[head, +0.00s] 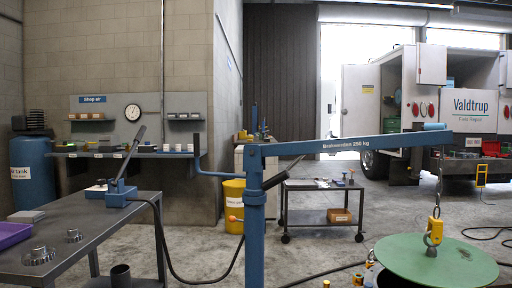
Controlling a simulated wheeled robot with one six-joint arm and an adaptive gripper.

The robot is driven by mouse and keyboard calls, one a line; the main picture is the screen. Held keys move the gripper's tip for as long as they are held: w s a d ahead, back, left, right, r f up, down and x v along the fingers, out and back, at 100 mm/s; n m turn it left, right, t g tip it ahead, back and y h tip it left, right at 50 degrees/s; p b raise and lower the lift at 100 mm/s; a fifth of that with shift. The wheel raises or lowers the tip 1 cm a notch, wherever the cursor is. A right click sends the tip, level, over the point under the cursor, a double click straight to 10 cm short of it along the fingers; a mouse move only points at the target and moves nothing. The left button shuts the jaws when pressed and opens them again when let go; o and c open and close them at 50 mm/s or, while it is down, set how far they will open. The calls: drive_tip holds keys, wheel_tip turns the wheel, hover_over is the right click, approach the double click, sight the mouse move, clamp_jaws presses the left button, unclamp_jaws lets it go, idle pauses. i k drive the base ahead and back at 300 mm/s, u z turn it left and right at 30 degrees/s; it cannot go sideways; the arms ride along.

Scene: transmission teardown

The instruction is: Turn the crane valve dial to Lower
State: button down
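A blue shop crane, with a mast (254,215) and a long boom (345,145) marked 250 kg, stands in the middle of the head view. Its chain ends in a yellow hook (434,232) over a round green plate (438,262); I cannot tell whether the hook bears load. A blue hand pump (119,192) with a raised dark lever sits on the bench at left. A black hose runs from near the pump toward the mast. I cannot make out a valve dial or a Lower marking. My gripper is not in view.
The grey bench (92,228) at left holds metal parts (39,256) and a purple tray (14,233). A yellow bin (234,203) stands behind the mast. A wheeled cart (320,187) and a white truck (470,100) are farther back. Open floor lies between bench and mast.

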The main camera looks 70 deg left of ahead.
sight(101, 182)
drive_tip(key=z, duration=1.3)
drive_tip(key=k, duration=2.7)
drive_tip(key=u, duration=2.95)
